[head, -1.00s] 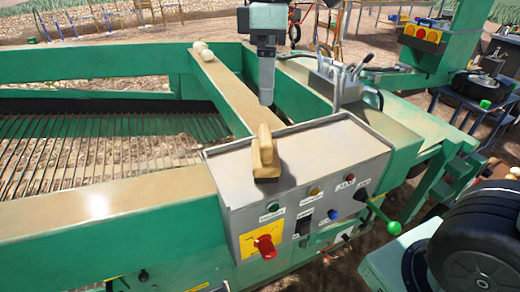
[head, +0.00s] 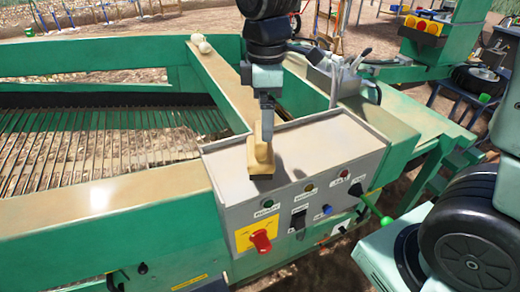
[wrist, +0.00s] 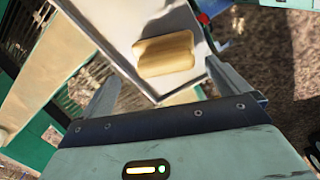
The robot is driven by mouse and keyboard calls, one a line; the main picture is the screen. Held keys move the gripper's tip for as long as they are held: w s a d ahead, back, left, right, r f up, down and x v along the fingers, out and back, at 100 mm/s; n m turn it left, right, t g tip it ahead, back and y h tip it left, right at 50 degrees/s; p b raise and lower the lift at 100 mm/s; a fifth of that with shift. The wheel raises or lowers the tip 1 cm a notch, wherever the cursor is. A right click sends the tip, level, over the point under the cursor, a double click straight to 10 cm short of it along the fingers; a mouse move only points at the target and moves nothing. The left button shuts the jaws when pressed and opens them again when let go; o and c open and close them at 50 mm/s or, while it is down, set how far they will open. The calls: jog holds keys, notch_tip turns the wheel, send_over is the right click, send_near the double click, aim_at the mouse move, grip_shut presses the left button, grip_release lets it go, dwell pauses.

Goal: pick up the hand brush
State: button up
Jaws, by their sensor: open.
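The hand brush (head: 260,157) is a tan, wooden-looking block on top of the grey control box, near its left side. It also shows in the wrist view (wrist: 165,54), lying on the box top ahead of my jaws. My gripper (head: 267,118) points down right at the brush in the head view and overlaps its upper part. In the wrist view my gripper (wrist: 160,85) has its two fingers apart, one toward each side of the brush, with nothing held between them. I cannot tell whether a finger touches the brush.
The grey control box (head: 325,140) carries buttons and a red switch (head: 261,240) on its front. A metal holder with tools (head: 338,75) stands behind it. Green machine beams surround the box. Two onions (head: 200,43) lie on a beam at the back.

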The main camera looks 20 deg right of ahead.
aim_at(260, 131)
jog(key=f, duration=0.2)
jog(key=a+f+p, duration=0.1)
jog(key=f, duration=0.1)
jog(key=shift+s+f, duration=0.1)
jog(key=shift+f, duration=0.45)
jog(key=c, duration=1.5)
jog(key=shift+o, duration=0.2)
notch_tip(260, 131, up, 10)
jog(key=shift+r+b, duration=0.1)
jog(key=shift+b, duration=0.55)
